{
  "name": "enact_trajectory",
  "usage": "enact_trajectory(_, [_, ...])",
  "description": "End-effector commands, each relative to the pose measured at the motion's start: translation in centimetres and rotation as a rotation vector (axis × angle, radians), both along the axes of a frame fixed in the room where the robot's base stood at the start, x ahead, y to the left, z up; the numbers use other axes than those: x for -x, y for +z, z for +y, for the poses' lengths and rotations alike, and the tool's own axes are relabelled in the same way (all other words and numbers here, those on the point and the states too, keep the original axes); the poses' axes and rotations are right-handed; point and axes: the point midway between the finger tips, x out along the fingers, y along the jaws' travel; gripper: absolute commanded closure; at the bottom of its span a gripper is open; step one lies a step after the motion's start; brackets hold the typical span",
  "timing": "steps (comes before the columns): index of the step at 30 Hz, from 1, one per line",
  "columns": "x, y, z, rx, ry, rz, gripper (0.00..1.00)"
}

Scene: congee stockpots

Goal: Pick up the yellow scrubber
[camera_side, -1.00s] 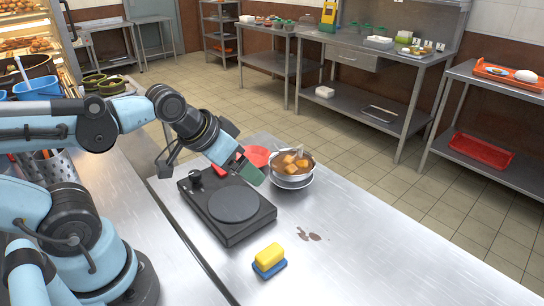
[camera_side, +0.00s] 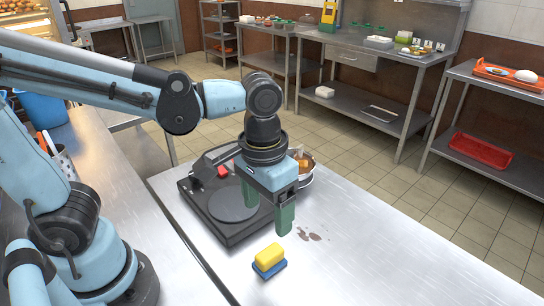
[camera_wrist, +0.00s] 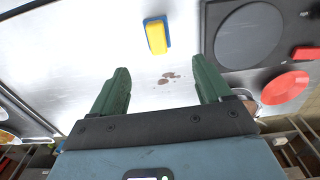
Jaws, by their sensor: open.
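The yellow scrubber (camera_side: 269,256) sits on a blue base (camera_side: 272,270) on the steel counter, near the front edge in the side view. In the wrist view the yellow scrubber (camera_wrist: 157,38) is near the top middle, with the blue base (camera_wrist: 166,22) showing along its edge. My gripper (camera_side: 267,220) has green fingers pointing down and is above the counter, behind the scrubber and apart from it. In the wrist view my gripper (camera_wrist: 164,78) is open and empty, with the scrubber beyond the fingertips.
A black hot plate (camera_side: 212,222) stands beside my gripper. A metal bowl with orange-brown food (camera_side: 303,160) is partly hidden behind my gripper. A red round thing (camera_wrist: 286,87) lies by the hot plate. Brown spots (camera_side: 310,234) mark the counter; its right part is clear.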

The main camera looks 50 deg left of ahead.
Motion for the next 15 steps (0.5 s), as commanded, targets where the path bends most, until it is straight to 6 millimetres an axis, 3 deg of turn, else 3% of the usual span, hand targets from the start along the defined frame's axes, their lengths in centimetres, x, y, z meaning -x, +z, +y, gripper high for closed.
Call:
enact_trajectory(5, [0.3,-0.7,-0.6,-0.013,0.001,0.030,0.22])
enact_trajectory(15, [0.2,-4.9,-0.5,-0.012,0.001,0.027,0.22])
